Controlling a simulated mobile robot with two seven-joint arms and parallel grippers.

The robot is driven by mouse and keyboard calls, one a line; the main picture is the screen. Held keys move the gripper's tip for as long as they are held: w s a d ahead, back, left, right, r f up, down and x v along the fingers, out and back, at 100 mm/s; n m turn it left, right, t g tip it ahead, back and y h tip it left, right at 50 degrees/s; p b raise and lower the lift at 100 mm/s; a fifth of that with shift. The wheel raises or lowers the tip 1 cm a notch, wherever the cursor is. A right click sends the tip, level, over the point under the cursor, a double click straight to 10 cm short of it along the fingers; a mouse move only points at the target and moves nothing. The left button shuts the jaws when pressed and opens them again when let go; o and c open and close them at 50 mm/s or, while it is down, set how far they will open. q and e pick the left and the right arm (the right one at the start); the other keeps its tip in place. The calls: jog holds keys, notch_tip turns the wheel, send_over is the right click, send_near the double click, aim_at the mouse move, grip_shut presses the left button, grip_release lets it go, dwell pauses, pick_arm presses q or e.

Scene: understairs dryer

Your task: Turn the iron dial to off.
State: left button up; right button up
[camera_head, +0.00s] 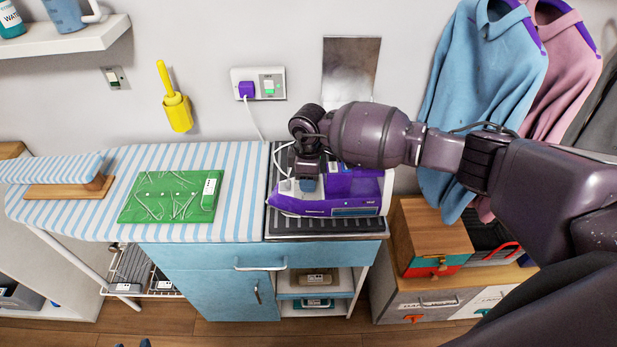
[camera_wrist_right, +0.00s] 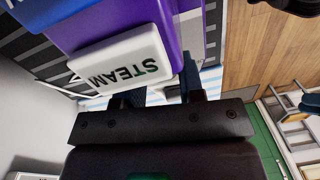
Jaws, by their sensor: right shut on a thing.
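The purple and white steam iron (camera_head: 345,208) sits on the dark ribbed rest at the right end of the ironing board. My right gripper (camera_head: 307,184) reaches down onto the left part of the iron. In the right wrist view, its dark fingers (camera_wrist_right: 158,94) are beside a white block marked STEAM (camera_wrist_right: 120,60) on the purple body. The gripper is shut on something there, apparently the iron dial. The dial itself and its setting are hidden by the gripper and this block. My left gripper is not in view.
Shirts (camera_head: 485,75) hang at right above wooden boxes (camera_head: 430,235).

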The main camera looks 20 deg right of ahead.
jog(key=n, duration=0.4)
jog(key=shift+n, duration=1.6)
jog(key=shift+c, duration=0.4)
jog(key=o, duration=0.9)
jog(key=shift+r, duration=0.1)
jog(key=r, duration=1)
jog(key=shift+w+a+r+b, duration=0.1)
jog(key=shift+w+r+b, duration=0.15)
jog(key=shift+r+b, duration=0.1)
